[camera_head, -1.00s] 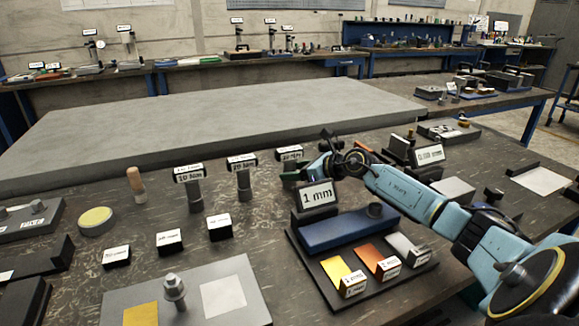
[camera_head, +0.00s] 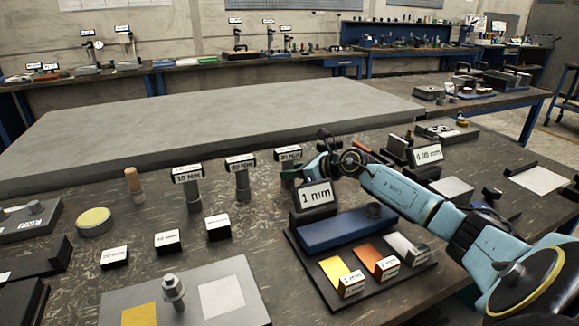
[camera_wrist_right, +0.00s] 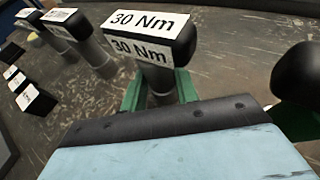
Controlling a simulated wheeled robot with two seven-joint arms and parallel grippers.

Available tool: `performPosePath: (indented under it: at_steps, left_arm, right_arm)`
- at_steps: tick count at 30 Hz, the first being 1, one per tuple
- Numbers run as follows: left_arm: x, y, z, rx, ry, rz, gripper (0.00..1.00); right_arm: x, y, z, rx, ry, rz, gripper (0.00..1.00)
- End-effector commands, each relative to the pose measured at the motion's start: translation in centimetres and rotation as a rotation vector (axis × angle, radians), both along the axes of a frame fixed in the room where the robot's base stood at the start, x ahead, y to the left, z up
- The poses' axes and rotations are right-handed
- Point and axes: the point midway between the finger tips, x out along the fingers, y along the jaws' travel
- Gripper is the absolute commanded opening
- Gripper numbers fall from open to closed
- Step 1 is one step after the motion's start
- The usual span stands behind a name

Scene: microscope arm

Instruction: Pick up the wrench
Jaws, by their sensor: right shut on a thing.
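An upright grey cylinder with a black block head labelled 30 Nm stands at the right end of a row; I take this torque tool (camera_head: 287,154) to be the wrench. In the right wrist view the tool (camera_wrist_right: 158,82) fills the upper middle, its label facing the camera. My right gripper (camera_head: 291,176) is at its shaft below the head. In the right wrist view the green fingers of my right gripper (camera_wrist_right: 160,92) are on both sides of the shaft, shut on it. The shaft's lower end is hidden. My left gripper is not in view.
Two similar labelled tools (camera_head: 187,173) and (camera_head: 241,163) stand to the left. A 1 mm sign block (camera_head: 315,197) and a tray with a blue bar (camera_head: 340,230) lie close in front of my right arm. A large grey slab (camera_head: 200,120) lies behind.

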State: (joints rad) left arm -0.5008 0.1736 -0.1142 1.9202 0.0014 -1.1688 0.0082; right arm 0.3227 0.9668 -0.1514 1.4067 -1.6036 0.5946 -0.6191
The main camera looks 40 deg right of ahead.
Motion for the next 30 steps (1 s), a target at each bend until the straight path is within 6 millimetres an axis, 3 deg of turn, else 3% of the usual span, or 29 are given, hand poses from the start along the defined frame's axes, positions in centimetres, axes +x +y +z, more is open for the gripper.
performPosePath:
  at_steps: [8, 23, 30]
  left_arm:
    - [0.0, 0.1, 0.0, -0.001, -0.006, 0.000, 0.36]
    - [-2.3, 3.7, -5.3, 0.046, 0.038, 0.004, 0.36]
    - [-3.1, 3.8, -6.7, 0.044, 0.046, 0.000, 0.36]
  right_arm:
    - [0.0, -0.1, 1.2, -0.002, -0.005, -0.001, 0.00]
    - [0.0, -0.1, 8.3, -0.003, -0.006, -0.001, 0.00]
    - [0.0, 0.0, 10.1, 0.000, -0.004, -0.001, 0.00]
